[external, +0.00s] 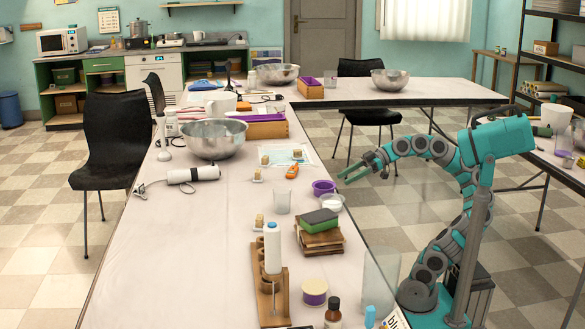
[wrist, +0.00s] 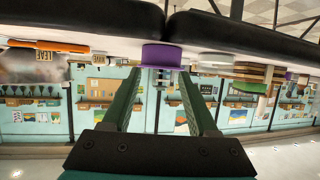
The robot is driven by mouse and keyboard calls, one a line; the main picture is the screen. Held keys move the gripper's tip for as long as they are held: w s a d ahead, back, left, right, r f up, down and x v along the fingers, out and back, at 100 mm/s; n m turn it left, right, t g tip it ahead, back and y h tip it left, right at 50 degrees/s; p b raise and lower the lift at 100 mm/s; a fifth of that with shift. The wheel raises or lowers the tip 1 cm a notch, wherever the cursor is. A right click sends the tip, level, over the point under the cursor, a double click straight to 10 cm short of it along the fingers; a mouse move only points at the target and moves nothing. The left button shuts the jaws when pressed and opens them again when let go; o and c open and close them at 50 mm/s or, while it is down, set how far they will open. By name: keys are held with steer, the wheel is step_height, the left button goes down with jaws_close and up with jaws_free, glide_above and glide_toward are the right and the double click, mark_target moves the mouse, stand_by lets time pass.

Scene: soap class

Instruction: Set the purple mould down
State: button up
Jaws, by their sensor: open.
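The purple mould (external: 323,187) stands on the long pale table near its right edge, just left of my gripper's tips. My gripper (external: 346,173) is open and reaches left toward the table in the external view. In the wrist view, which looks upside down, the purple mould (wrist: 161,55) is straight ahead of the open fingertips (wrist: 158,76). Nothing shows between the fingers, and the mould appears to be beyond them. Whether a fingertip touches it I cannot tell.
A white dish (external: 331,202) stands close beside the mould, and a clear beaker (external: 282,201) is to its left. A green block lies on stacked brown slabs (external: 319,236) nearer the camera. An orange tool (external: 292,171) lies behind. Bare tabletop (external: 215,235) is at the left.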

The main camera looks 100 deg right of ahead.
steer(key=shift+c, duration=1.4)
steer(key=shift+d, duration=0.1)
steer(key=m+g+h+p, duration=0.5)
steer(key=m+g+p, duration=0.3)
steer(key=m+g, duration=0.15)
glide_toward(326, 186)
steer(key=shift+n, duration=0.25)
steer(key=shift+b+x, duration=0.5)
steer(key=shift+x, duration=3)
